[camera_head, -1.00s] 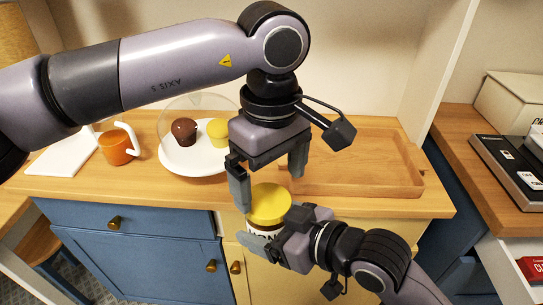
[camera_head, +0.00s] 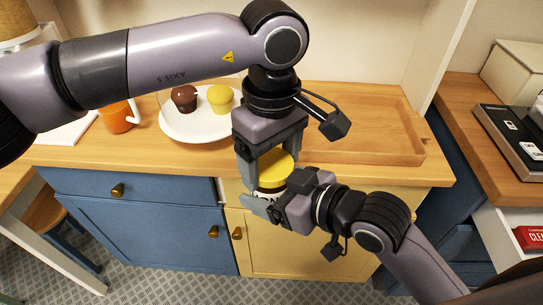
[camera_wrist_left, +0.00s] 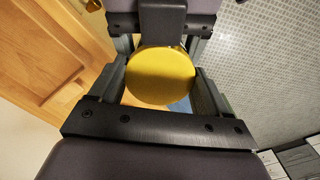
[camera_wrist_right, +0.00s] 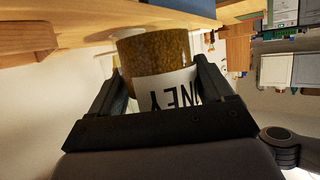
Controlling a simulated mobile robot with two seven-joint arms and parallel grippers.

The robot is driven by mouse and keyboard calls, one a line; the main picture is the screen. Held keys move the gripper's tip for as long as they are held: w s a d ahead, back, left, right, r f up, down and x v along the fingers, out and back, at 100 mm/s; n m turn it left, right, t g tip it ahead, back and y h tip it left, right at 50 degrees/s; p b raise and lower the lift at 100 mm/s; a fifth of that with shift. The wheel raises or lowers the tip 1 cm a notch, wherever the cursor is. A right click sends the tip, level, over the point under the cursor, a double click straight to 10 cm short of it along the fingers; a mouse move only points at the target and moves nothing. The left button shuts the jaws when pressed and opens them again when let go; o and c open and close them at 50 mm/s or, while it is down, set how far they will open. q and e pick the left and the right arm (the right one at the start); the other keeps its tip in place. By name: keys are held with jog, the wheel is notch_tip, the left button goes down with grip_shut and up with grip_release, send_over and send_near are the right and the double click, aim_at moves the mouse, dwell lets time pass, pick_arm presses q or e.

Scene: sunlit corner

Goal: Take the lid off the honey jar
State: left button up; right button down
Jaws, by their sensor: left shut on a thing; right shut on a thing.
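The honey jar (camera_head: 268,192) is upright in front of the counter's front edge, held in the air by my right gripper (camera_head: 264,205). Its amber side and white label show in the right wrist view (camera_wrist_right: 165,60), between the shut fingers. The round yellow lid (camera_head: 275,168) sits on top of the jar. My left gripper (camera_head: 268,165) points down from above and is shut on the lid, one finger on each side. The lid fills the space between the fingers in the left wrist view (camera_wrist_left: 160,75). I cannot see a gap between lid and jar.
A white plate (camera_head: 190,135) with a brown and a yellow muffin stands on the counter (camera_head: 80,155). An orange mug (camera_head: 117,118) is to its left. A wooden tray (camera_head: 400,155) lies on the right. Cabinet doors are below.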

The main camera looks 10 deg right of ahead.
pick_arm(q)
jog(key=n, duration=0.6)
jog(key=shift+w+d+r+n, duration=0.15)
jog(key=shift+w+d+n, duration=0.05)
jog(key=shift+w+n, duration=0.1)
jog(key=o, duration=1.1)
jog(key=shift+s+a+r, duration=0.1)
jog(key=shift+s+r, duration=0.05)
jog(key=shift+r, duration=2.1)
jog(key=r+m, duration=0.1)
jog(key=m, duration=0.2)
jog(key=shift+s+a+r+m, duration=0.1)
jog(key=shift+s+r+m, duration=0.1)
jog(key=shift+r+m, duration=0.15)
jog(key=m, duration=0.1)
jog(key=r+m, duration=0.1)
jog(key=shift+a+r+m, duration=0.2)
jog(key=shift+r+m, duration=0.05)
jog(key=shift+m, duration=0.1)
jog(key=shift+f, duration=3.95)
